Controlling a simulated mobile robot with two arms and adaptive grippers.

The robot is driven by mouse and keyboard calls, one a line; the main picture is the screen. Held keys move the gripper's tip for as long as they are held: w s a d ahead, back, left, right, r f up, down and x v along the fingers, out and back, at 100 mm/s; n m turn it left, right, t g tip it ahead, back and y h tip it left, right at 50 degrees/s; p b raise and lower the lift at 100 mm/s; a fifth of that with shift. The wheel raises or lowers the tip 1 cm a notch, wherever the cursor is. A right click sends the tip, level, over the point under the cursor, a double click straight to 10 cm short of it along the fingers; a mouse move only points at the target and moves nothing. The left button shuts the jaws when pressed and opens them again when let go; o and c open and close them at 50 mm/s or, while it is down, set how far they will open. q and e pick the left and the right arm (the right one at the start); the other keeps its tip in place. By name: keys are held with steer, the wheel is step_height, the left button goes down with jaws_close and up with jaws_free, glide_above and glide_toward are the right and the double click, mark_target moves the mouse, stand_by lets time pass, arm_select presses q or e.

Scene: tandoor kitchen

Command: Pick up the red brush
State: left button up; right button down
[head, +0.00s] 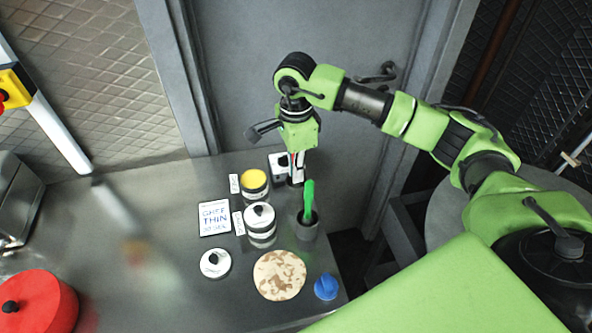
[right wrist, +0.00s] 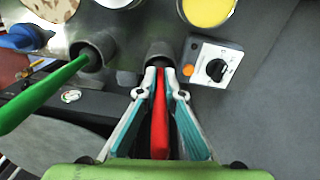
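The red brush (right wrist: 159,125) shows in the right wrist view as a red handle lying between the two fingers of my right gripper (right wrist: 160,76). The fingertips are closed against both sides of the handle. Just beyond the tips is a grey cup (right wrist: 158,50); whether the brush's far end is inside it is hard to tell. In the head view my right gripper (head: 297,170) points down at the back right of the counter, and the brush is mostly hidden by the fingers. My left gripper is out of view.
A green brush (head: 308,195) stands in a grey cup (head: 307,228) close by. A white switch box with a black knob (right wrist: 214,64) is beside the gripper. A yellow-topped jar (head: 254,180), lidded container (head: 260,220), flatbread (head: 279,275) and blue object (head: 326,287) occupy the counter (head: 150,210).

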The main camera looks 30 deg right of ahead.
stand_by(0.3)
steer(key=shift+r, duration=0.35)
step_height(320, 180, up, 9)
steer(key=b, duration=0.3)
steer(key=shift+f, duration=0.2)
steer(key=shift+r, duration=0.35)
